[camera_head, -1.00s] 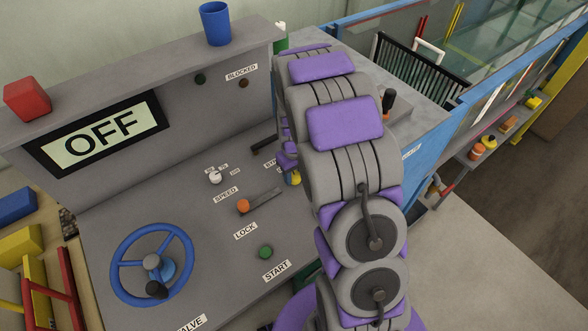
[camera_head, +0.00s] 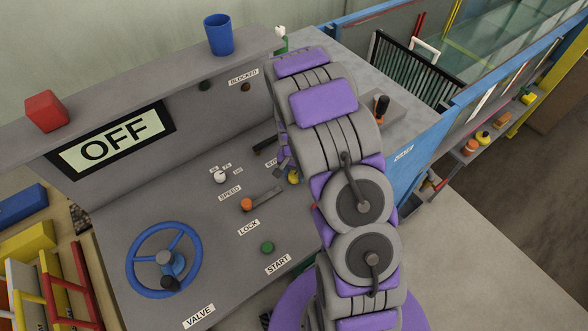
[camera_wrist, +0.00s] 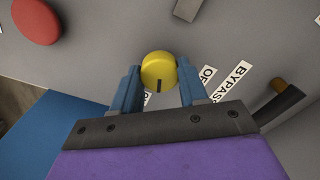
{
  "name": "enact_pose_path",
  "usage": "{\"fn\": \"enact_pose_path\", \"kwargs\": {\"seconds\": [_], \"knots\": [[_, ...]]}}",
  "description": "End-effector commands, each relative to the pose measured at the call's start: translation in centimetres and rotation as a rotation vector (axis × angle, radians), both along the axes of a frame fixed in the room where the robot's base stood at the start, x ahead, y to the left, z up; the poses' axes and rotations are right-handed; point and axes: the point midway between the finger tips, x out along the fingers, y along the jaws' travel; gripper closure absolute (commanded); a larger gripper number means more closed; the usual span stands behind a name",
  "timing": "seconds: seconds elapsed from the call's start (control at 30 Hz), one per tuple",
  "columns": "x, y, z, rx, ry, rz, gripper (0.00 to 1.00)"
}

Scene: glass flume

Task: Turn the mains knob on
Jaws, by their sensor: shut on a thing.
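The mains knob (camera_wrist: 159,69) is a round yellow knob with a short dark mark at its lower edge in the wrist view. My gripper (camera_wrist: 158,78) has its two blue fingers closed on either side of the knob. A label starting "OF" (camera_wrist: 206,78) lies just right of it, partly covered by a finger. In the head view the yellow knob (camera_head: 293,177) shows on the console beside my arm, which hides part of that area. The display (camera_head: 112,137) on the console's back panel reads OFF.
A black lever (camera_wrist: 279,106) and a BYPASS label (camera_wrist: 229,82) lie right of the knob; a red button (camera_wrist: 35,17) is upper left.

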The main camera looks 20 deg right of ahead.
Motion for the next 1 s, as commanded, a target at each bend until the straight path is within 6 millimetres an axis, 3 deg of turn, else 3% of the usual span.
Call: {"fn": "enact_pose_path", "kwargs": {"seconds": [0.43,1.0], "knots": [[0.24,-0.02,0.25,0.000,-0.006,-0.279,0.87],[0.28,-0.01,0.13,-0.001,-0.007,-0.343,0.87]]}}
